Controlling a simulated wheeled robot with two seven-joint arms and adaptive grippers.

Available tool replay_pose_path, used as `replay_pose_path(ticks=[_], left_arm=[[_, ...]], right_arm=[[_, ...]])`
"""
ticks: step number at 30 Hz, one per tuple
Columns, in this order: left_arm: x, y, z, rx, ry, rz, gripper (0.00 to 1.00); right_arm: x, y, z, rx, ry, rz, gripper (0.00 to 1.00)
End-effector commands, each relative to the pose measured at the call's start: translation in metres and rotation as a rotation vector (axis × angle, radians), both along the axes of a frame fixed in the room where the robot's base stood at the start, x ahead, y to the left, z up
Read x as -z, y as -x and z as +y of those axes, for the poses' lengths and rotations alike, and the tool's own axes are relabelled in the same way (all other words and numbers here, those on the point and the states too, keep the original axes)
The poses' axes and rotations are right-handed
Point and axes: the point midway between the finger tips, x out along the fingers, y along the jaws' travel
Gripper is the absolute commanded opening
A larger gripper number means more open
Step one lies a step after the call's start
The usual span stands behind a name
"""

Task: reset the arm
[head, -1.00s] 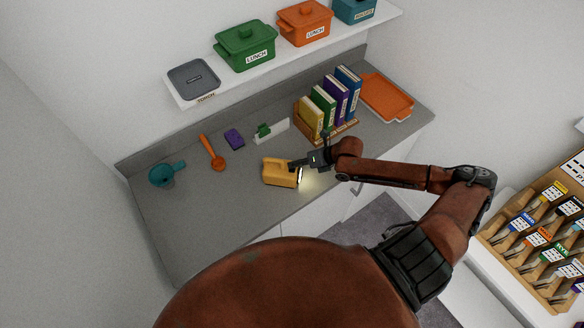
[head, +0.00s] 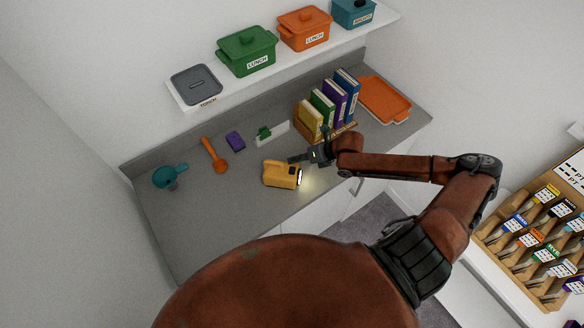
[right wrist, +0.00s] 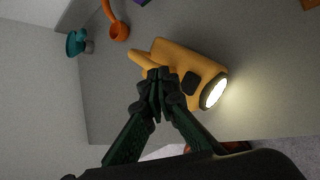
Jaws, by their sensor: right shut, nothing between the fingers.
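My right gripper (head: 296,159) is shut and empty. My left gripper is not in view.
An orange ladle (head: 214,155), a teal pot (head: 168,177) and a purple block (head: 235,141) are on the counter's left. Books (head: 322,105) in a rack and an orange tray (head: 385,99) are right. A shelf above holds lidded boxes (head: 247,52).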

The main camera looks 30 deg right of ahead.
Motion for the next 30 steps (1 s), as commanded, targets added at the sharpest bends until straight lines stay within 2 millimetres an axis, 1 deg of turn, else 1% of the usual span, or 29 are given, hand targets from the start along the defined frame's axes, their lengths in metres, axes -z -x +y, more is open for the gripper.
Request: replay_pose_path(ticks=[1,6,22,23,26,29,30], left_arm=[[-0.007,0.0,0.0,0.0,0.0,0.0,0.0],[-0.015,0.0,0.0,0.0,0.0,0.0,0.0],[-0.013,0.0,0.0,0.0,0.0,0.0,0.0],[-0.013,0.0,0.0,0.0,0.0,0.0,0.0],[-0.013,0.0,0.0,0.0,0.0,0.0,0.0],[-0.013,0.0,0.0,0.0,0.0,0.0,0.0],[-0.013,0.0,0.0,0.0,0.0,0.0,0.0]], right_arm=[[-0.009,0.0,-0.001,-0.001,0.002,-0.001,0.0],[-0.018,0.0,0.0,-0.001,0.001,0.001,0.0],[-0.016,0.001,0.001,0.003,-0.004,0.004,0.0],[-0.015,0.002,0.003,0.007,-0.01,0.01,0.0],[-0.006,0.012,0.021,0.055,-0.06,0.06,0.0],[0.008,0.03,0.05,0.172,-0.159,0.164,0.0],[0.013,0.038,0.062,0.24,-0.208,0.215,0.0]])
